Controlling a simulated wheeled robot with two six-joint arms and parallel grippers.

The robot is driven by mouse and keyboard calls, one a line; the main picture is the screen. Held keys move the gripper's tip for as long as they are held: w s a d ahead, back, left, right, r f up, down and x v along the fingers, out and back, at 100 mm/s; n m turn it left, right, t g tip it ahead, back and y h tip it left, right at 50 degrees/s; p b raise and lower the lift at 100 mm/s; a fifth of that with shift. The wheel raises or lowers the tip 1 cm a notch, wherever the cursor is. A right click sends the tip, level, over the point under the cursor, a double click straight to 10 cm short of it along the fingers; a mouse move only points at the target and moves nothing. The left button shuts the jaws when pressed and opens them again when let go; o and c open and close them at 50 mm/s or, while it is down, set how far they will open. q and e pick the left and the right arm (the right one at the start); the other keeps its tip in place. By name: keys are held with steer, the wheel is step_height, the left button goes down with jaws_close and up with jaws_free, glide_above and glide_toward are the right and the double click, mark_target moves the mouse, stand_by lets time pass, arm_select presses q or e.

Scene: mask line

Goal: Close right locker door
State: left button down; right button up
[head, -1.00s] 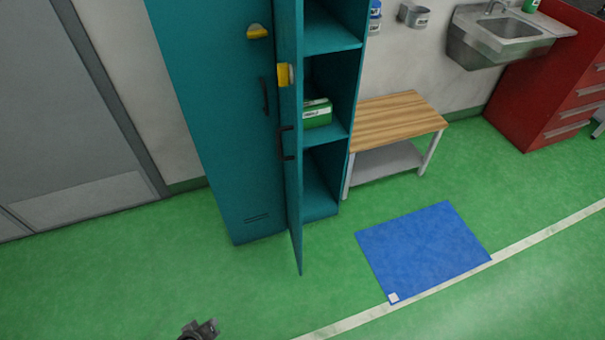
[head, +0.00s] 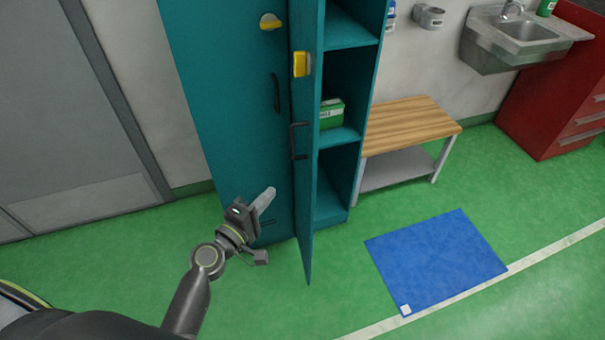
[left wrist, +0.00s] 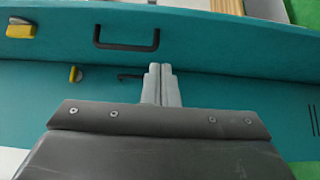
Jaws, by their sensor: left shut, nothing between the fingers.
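The teal locker's right door (head: 305,170) stands open, swung out toward me, seen nearly edge-on in the head view. It has a black handle (head: 297,141) and a yellow latch (head: 301,64). The left door (head: 235,110) is closed, with its own handle. My left gripper (head: 267,198) is shut and empty, in front of the lower left door and to the left of the open door. In the left wrist view, the shut fingers (left wrist: 162,82) point toward the open door (left wrist: 200,40) and its handle (left wrist: 126,45); contact is not visible. My right gripper is not in view.
The open compartment holds a green box (head: 331,113) on a shelf. A wooden-topped bench (head: 410,125) stands to the right of the locker. A blue mat (head: 437,262) lies on the green floor. Floor in front of the locker is clear.

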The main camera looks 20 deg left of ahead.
arm_select(q)
steer(key=p, duration=0.1)
glide_toward(310, 166)
steer(key=w+a, duration=0.2)
steer(key=w, duration=0.2)
steer(key=d, duration=0.1)
steer(key=w+d, duration=0.1)
steer(key=d, duration=0.1)
steer(key=shift+w+r+p, duration=0.1)
steer(key=shift+w+p, duration=0.1)
steer(key=shift+p, duration=0.2)
steer(key=shift+w+d, duration=0.15)
steer(key=shift+d, duration=0.2)
